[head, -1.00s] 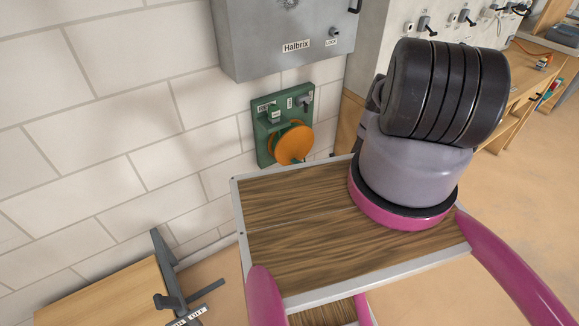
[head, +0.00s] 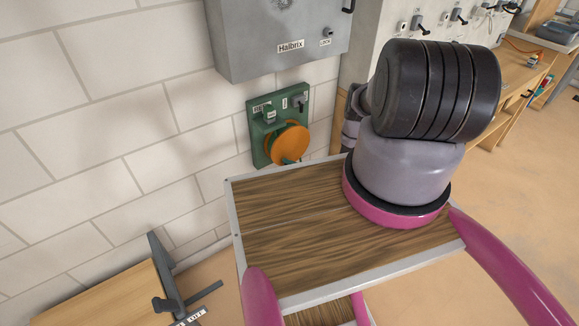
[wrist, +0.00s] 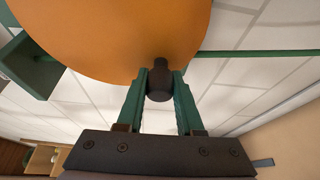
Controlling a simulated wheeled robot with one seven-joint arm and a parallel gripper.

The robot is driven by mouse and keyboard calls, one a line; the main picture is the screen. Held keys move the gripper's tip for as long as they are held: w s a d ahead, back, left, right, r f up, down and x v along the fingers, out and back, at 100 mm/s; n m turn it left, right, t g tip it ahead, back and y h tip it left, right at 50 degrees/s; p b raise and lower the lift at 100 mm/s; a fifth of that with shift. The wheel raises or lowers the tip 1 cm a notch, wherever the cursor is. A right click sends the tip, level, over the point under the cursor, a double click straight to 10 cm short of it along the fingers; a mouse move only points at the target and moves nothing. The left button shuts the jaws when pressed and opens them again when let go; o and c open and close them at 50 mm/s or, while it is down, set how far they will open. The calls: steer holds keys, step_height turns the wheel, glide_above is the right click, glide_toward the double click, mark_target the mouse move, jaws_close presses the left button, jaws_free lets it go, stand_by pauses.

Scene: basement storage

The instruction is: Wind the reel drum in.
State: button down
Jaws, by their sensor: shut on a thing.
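The reel drum (head: 291,146) is an orange disc on a green wall plate, below the grey box in the head view. In the wrist view the drum (wrist: 120,35) fills the top left, close in front of my gripper. A dark round crank knob (wrist: 160,84) stands out at the drum's lower edge. My gripper (wrist: 160,82) has its two green fingers shut on this knob, one on each side. In the head view my fingers cannot be made out clearly, and my own arm hides part of the area right of the drum.
A grey box labelled Halbrix (head: 275,40) hangs right above the reel plate. A green bracket (wrist: 30,65) stands left of the drum in the wrist view. A wooden board with a dark clamp-like tool (head: 165,270) is at lower left.

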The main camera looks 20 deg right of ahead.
steer(key=shift+s, duration=0.1)
steer(key=c, duration=0.5)
jaws_free()
steer(key=shift+c, duration=0.2)
